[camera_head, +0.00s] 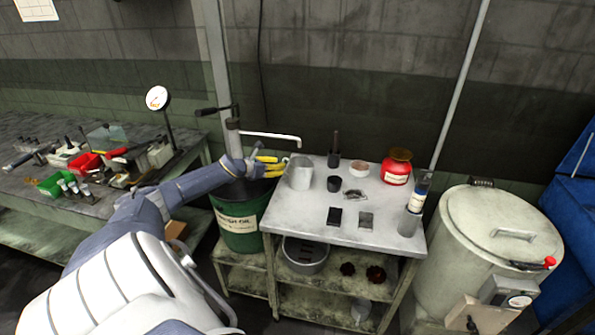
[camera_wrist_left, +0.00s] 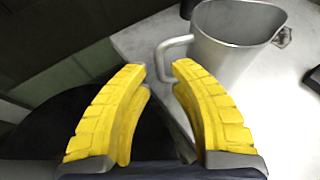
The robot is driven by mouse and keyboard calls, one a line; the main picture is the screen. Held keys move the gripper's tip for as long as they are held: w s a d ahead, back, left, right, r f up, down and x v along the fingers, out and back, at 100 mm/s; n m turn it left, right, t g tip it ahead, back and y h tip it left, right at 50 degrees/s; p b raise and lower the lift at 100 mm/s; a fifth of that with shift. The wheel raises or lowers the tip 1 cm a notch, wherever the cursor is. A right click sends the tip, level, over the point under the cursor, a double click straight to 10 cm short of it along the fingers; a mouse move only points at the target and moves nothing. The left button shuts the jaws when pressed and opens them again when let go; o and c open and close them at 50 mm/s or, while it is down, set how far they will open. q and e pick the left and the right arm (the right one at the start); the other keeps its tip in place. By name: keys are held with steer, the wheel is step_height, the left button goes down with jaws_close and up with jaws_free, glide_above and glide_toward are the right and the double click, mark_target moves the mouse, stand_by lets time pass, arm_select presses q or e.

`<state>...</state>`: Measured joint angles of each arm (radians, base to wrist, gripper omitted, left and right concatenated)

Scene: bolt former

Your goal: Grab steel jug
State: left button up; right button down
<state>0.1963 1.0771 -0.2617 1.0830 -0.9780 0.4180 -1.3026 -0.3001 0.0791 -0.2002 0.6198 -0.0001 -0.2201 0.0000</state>
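The steel jug (camera_head: 301,173) stands upright at the left edge of the metal table. In the left wrist view the jug (camera_wrist_left: 236,40) shows its open rim, with its handle (camera_wrist_left: 172,58) toward my gripper. My left gripper (camera_head: 281,166) has yellow fingers and is just left of the jug, pointing at it. In the wrist view the gripper (camera_wrist_left: 160,75) is open, with a gap between the fingertips; the handle lies just beyond that gap. I cannot tell whether the fingers touch it. My right gripper is not in view.
A green oil drum (camera_head: 238,220) stands under my left arm. A white drum (camera_head: 490,240) is at right.

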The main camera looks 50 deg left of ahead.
mark_target(284, 169)
arm_select(q)
steer(key=shift+x, duration=1.9)
steer(key=shift+d, duration=0.1)
steer(key=shift+c, duration=0.3)
jaws_close()
